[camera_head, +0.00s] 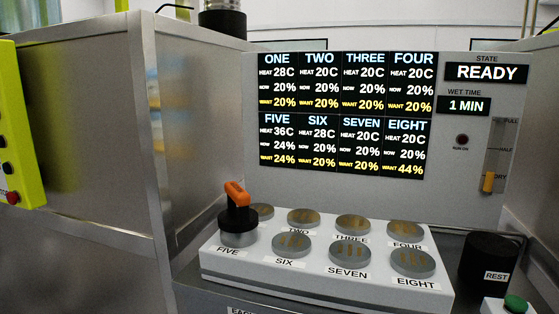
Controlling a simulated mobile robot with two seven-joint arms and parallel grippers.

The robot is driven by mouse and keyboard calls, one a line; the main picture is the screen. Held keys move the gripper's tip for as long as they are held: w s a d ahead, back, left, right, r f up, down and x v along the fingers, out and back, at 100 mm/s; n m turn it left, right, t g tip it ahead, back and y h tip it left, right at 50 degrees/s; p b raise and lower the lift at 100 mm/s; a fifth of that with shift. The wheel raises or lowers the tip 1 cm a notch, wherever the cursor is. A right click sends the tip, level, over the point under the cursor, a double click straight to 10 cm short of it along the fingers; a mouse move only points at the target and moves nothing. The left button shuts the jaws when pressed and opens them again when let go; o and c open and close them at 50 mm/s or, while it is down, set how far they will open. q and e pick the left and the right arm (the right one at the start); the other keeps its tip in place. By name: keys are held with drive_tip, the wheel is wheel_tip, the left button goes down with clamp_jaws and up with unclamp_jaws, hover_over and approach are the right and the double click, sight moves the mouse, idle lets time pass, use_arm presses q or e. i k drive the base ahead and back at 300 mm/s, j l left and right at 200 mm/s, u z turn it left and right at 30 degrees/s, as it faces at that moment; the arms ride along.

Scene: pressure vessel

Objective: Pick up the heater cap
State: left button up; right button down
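The heater cap (238,218) is black with an upright post and an orange handle on top. It sits on the grey round piece at the position labelled FIVE, at the front left of the white block (320,282). It stands upright and hides the top of that piece. Neither of my grippers is in view.
Several grey discs, such as SEVEN (347,251), sit on the block. A black cylinder labelled REST (489,258) and a green button (516,304) are to the right. Behind is a screen (345,115); a metal cabinet (90,130) stands at left.

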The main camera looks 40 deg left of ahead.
sight(239, 225)
drive_tip(key=u, duration=1.4)
